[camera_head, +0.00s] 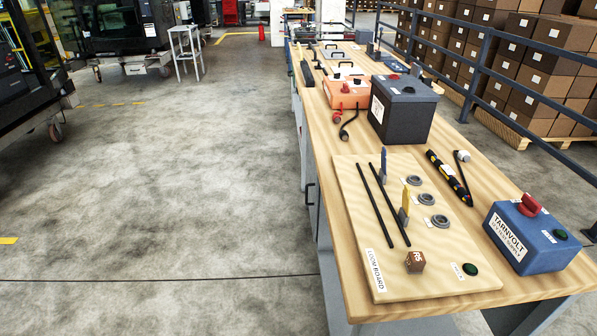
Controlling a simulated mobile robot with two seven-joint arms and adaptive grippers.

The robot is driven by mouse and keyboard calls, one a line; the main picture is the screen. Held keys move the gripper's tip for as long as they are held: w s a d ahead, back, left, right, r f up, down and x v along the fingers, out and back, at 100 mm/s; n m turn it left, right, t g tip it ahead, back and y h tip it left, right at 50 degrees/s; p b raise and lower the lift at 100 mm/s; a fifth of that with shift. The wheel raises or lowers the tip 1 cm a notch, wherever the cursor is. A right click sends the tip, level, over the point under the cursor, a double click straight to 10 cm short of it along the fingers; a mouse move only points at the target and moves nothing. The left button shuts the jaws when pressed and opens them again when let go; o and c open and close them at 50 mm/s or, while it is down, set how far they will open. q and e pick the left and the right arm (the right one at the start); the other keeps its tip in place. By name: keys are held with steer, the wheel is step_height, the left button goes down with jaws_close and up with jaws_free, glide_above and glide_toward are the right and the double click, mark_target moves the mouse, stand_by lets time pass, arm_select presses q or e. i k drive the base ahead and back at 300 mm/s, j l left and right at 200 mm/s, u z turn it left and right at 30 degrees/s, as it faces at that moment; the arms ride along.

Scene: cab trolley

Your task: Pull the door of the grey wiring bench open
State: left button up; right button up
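The grey wiring bench (329,262) runs away from me along the right half of the head view, with a light wooden top. Its left side is seen at a steep angle. A dark vertical handle (311,192) stands out from that side, below the edge of the top. The door face is mostly hidden by the angle and the overhanging top, and I see no clear gap around it. Neither of my grippers is in view.
A loom board (352,215) with rods and rings, a blue Tarnvolt box (525,238), a dark box (401,112) and an orange box (345,92) stand on top. The concrete floor (190,190) left of the bench is clear. A railing (500,47) runs behind.

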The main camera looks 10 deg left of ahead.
mark_target(312, 185)
steer(key=i+j, duration=0.1)
steer(key=j, duration=0.8)
steer(key=j+z, duration=0.15)
steer(key=z, duration=0.4)
steer(key=i+j+z, duration=0.15)
steer(key=j, duration=0.15)
steer(key=j+z, duration=0.2)
steer(key=i+j+z, duration=0.15)
steer(key=j, duration=0.3)
